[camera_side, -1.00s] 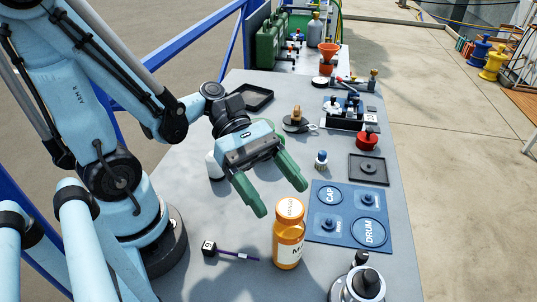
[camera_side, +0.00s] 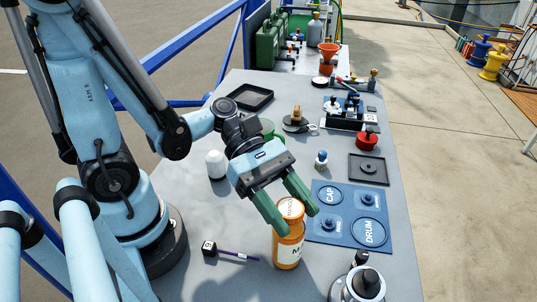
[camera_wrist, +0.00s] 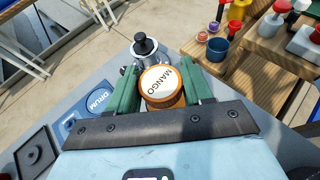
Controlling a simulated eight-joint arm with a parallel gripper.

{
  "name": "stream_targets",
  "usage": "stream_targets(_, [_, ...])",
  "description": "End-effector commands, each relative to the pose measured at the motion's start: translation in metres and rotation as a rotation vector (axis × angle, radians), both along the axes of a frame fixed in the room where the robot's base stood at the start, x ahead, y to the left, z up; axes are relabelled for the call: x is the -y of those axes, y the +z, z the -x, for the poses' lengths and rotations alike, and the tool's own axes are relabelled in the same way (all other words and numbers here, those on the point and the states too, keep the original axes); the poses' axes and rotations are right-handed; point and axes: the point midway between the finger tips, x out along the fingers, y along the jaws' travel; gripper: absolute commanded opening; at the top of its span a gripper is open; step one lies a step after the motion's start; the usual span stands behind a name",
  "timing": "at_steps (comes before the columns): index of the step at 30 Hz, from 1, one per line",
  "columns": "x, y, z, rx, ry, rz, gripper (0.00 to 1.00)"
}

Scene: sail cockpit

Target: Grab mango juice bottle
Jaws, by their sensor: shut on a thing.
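The mango juice bottle (camera_side: 288,250) is orange with a white label and a white-topped cap. It stands upright on the grey table near its front edge. My gripper (camera_side: 298,221) has green fingers, one on each side of the bottle's upper part, and is shut on it. In the wrist view, the bottle's round cap (camera_wrist: 160,82) reads MANGO and sits between the two green fingers. The lower part of the bottle is hidden in the wrist view.
A blue mat (camera_side: 325,242) with CAP and DRUM marks lies right of the bottle. A silver winch-like part (camera_side: 345,292) with a black knob stands close in front. A small dark block with a purple stick (camera_side: 234,255) lies to the left. A white bottle (camera_side: 216,166) stands behind.

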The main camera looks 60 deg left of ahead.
Motion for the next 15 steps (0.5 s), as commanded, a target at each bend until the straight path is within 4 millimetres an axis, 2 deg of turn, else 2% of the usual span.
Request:
stream_targets(1, [-0.0001, 0.0, 0.0, 0.0, 0.0, 0.0, 0.19])
stream_targets(5, [-0.0001, 0.0, 0.0, 0.0, 0.0, 0.0, 0.0])
stream_targets(15, [0.0, 0.0005, 0.0, 0.0, 0.0, 0.001, 0.0])
